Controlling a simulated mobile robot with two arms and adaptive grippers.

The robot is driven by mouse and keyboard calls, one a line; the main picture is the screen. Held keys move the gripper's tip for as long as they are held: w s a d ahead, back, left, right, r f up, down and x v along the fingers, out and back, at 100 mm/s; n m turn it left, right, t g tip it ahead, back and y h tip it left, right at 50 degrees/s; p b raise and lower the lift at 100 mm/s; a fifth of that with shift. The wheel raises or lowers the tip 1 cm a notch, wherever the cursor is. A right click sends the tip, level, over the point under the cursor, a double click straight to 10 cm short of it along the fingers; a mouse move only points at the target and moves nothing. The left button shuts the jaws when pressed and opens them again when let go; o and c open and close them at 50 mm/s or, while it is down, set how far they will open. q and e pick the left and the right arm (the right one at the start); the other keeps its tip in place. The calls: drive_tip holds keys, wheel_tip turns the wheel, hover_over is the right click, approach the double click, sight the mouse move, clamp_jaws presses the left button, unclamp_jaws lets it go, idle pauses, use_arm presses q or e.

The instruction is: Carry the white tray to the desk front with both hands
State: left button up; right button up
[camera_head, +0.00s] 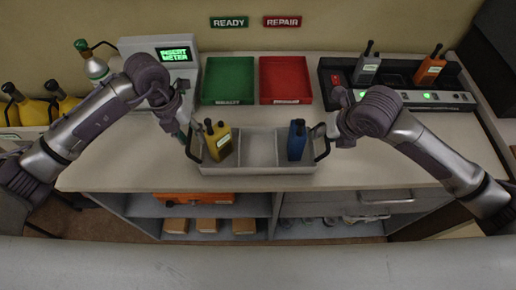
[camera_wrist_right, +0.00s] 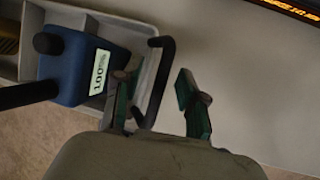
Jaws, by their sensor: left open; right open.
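The white tray (camera_head: 258,170) sits at the front of the desk, with dark loop handles at its left and right ends. A yellow radio (camera_head: 218,142) stands in its left compartment and a blue radio (camera_head: 296,141) in its right one; the middle is empty. My left gripper (camera_head: 187,132) is at the left handle, open; its exact contact is hard to see. My right gripper (camera_head: 326,132) is open at the right handle (camera_head: 323,143). In the right wrist view, the open fingers (camera_wrist_right: 157,100) are on either side of the dark handle (camera_wrist_right: 160,75), near the blue radio (camera_wrist_right: 82,65).
A green bin (camera_head: 228,80) and a red bin (camera_head: 285,80) stand behind the tray. A charger with radios (camera_head: 430,98) is at the back right. A meter (camera_head: 170,55) and a gas cylinder (camera_head: 92,66) stand at the back left. Shelves lie below the desk edge.

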use_arm(q)
clamp_jaws()
use_arm(e)
clamp_jaws()
use_arm(q)
drive_tip(key=shift+w+r, duration=0.1)
drive_tip(key=shift+r, duration=0.1)
use_arm(e)
drive_tip(key=shift+w+r, duration=0.1)
drive_tip(key=shift+r, duration=0.1)
